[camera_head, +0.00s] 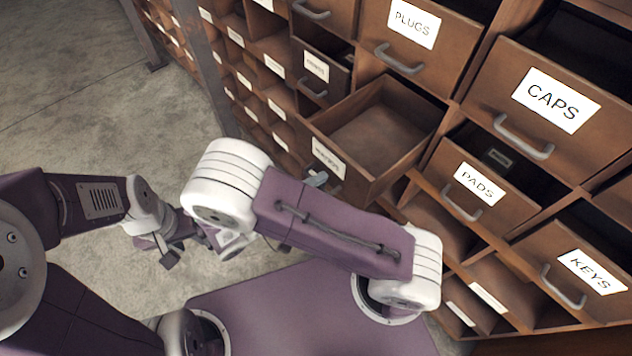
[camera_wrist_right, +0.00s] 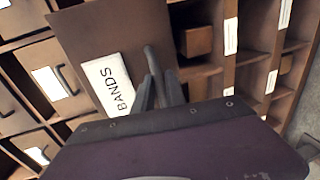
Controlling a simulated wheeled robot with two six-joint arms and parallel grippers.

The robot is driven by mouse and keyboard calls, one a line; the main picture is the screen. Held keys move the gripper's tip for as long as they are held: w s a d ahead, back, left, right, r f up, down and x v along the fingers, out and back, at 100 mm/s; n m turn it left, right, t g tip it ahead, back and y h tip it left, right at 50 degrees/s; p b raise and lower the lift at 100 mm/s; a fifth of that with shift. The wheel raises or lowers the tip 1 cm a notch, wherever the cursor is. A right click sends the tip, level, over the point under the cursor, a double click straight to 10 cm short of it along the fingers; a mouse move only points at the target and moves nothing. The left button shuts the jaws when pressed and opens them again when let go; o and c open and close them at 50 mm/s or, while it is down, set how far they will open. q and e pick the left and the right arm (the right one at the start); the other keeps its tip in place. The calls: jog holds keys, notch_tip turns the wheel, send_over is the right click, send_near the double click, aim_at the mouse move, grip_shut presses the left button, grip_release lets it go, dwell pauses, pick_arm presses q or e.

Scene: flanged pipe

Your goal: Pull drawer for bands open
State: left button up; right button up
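The bands drawer (camera_wrist_right: 90,35) is wooden, with a white BANDS label (camera_wrist_right: 110,85) and a grey bar handle (camera_wrist_right: 152,62). In the head view the drawer (camera_head: 375,135) stands far out of the cabinet, and its visible inside is empty. Its label shows at a slant. My right gripper (camera_wrist_right: 159,92) has its two dark fingers closed around the handle in the wrist view. In the head view my right arm mostly hides that gripper. My left gripper (camera_head: 168,255) hangs low over the floor at the left, away from the drawers; its finger opening is unclear.
The wooden cabinet has other drawers: PLUGS (camera_head: 414,24), CAPS (camera_head: 556,100), PADS (camera_head: 480,184) and KEYS (camera_head: 591,271). Several of these are partly open. Small open compartments (camera_head: 272,65) lie left of the bands drawer. Bare concrete floor (camera_head: 80,90) is clear at the left.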

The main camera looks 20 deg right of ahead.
jog(key=shift+o, duration=0.7)
